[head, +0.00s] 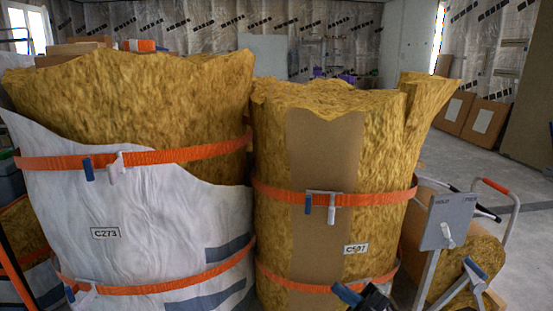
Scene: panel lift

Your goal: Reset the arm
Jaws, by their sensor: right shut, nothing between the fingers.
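My right gripper (364,297) shows at the bottom edge, right of the middle, as a dark shape with a blue part. It is shut and empty, in front of the lower part of the right insulation bundle (385,140). Most of my right arm is out of the picture. My left gripper is not in view.
A large insulation bundle in white wrap (150,220), bound with orange straps, fills the left. A grey panel (447,222) and a trolley with an orange-grip handle (515,215) stand at the right. Cardboard boxes (483,118) lean behind. Bare floor (480,160) shows at the right.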

